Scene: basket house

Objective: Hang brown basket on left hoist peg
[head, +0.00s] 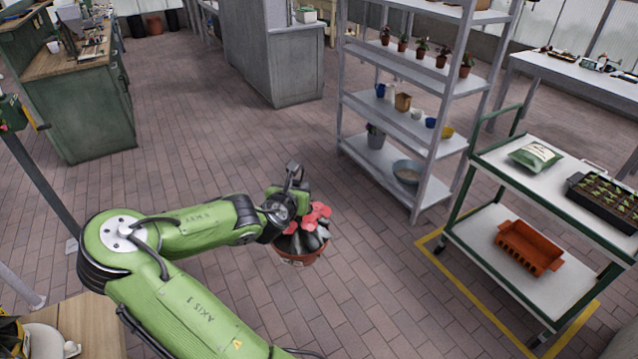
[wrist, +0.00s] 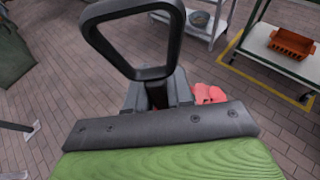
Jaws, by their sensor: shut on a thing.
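The brown basket (head: 300,257) hangs below my gripper (head: 291,203) in the middle of the head view, over open floor. It holds red flowers and dark leaves. My gripper is shut on the basket's hanger, whose dark loop (head: 294,174) stands up above the fingers. In the wrist view the loop (wrist: 137,72) rises in front of the fingers (wrist: 158,95), and some red flowers (wrist: 208,93) show at the right; the basket body is hidden there. No hoist peg can be clearly made out in either view.
A dark post (head: 42,182) with a green fitting (head: 12,113) stands at the left edge. A shelf rack (head: 418,127) with pots stands behind right. A trolley (head: 490,155) with an orange planter (head: 528,247) is at the right. The tiled floor (head: 190,120) between is clear.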

